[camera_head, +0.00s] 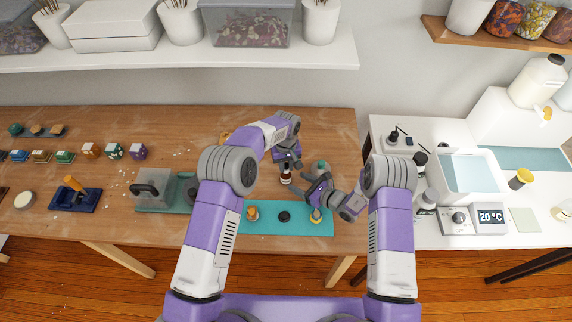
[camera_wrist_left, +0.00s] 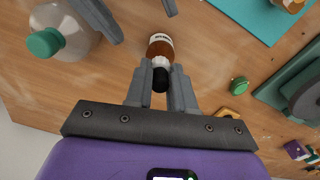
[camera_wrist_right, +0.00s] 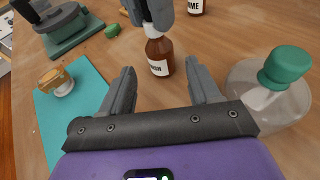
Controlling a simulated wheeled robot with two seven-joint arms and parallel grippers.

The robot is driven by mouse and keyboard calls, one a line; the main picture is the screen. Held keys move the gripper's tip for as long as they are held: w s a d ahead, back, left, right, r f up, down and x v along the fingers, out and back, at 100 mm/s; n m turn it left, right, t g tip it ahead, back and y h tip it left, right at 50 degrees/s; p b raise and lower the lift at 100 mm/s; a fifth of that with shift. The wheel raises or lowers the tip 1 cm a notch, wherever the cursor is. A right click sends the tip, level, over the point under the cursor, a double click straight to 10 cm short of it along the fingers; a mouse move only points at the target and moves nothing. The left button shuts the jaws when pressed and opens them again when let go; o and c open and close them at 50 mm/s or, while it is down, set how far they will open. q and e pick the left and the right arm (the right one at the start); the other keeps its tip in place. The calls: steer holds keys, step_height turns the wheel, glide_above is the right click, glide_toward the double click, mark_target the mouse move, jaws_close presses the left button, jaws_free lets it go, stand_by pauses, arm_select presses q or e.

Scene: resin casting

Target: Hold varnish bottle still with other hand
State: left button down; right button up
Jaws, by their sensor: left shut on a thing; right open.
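The varnish bottle (camera_head: 286,179) is brown with a white label and stands on the wooden table. My left gripper (camera_head: 287,165) is above it, shut on its black cap, which shows between the fingers in the left wrist view (camera_wrist_left: 160,80). In the right wrist view the bottle (camera_wrist_right: 158,55) carries a label ending in "ISH", and the left fingers hide its cap. My right gripper (camera_head: 312,181) is open beside the bottle. Its fingers (camera_wrist_right: 162,75) point towards the bottle, one on each side, and look apart from it.
A clear jar with a green cap (camera_wrist_right: 285,66) stands close to my right gripper. A teal mat (camera_head: 262,224) lies in front, with small pieces on it. Another brown bottle (camera_wrist_right: 196,6) stands farther off. A small green object (camera_wrist_right: 112,30) lies on the table.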

mark_target(290, 179)
steer(key=shift+x, duration=3.1)
steer(key=c, duration=0.8)
steer(key=shift+c, duration=1.3)
steer(key=shift+d+f, duration=0.1)
steer(key=shift+f, duration=0.05)
arm_select(q)
steer(key=c, duration=1.1)
jaws_free()
arm_select(e)
steer(key=o, duration=0.4)
steer(key=shift+f, duration=0.1)
jaws_close()
